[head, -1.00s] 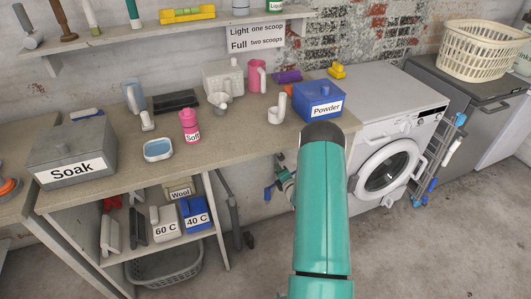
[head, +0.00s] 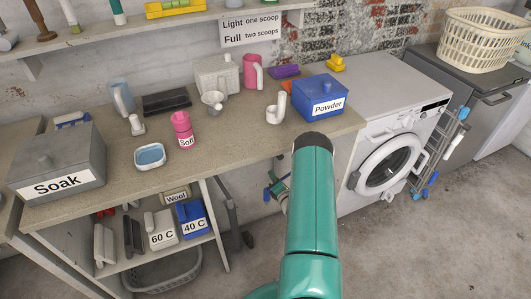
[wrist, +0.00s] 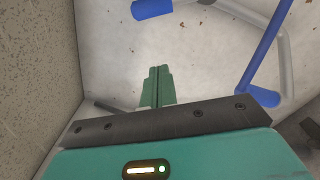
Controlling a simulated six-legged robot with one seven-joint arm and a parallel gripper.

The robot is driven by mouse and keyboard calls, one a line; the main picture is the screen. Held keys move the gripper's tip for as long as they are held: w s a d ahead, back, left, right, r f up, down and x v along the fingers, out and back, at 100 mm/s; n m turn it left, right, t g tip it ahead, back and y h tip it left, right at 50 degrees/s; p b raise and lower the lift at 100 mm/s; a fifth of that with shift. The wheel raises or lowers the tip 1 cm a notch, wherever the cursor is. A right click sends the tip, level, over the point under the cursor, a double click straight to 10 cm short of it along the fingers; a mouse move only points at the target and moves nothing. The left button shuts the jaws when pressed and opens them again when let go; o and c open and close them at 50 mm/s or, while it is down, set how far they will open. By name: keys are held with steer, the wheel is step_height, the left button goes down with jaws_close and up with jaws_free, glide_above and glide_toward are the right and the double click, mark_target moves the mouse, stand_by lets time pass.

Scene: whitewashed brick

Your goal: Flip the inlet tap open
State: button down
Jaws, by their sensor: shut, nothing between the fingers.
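My gripper (wrist: 158,70) shows in the wrist view with its two green fingers together and nothing between them. A short blue handle (wrist: 150,9) on a grey fitting lies beyond the fingertips at the top edge, apart from them. A long blue bar (wrist: 264,55) beside grey pipe stands to the right of the fingers. I cannot tell for sure which blue part is the inlet tap's lever. In the head view a small blue part (head: 268,193) shows below the counter edge, left of my teal arm. My arm hides most of that spot.
The counter (head: 225,160) holds a blue Powder box (head: 319,97), a white hooked piece (head: 276,112) and a pink Soft bottle (head: 181,130). The washing machine (head: 385,165) stands to the right, with a rack (head: 437,155) beside it. The floor in front is clear.

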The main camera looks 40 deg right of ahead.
steer(key=w+d+r, duration=0.1)
steer(key=w+d, duration=0.5)
steer(key=w, duration=0.3)
steer(key=shift+w+r, duration=0.35)
steer(key=shift+w, duration=0.05)
stand_by(0.4)
steer(key=shift+d+r, duration=0.1)
steer(key=shift+d+r+m, duration=0.15)
steer(key=shift+m, duration=0.15)
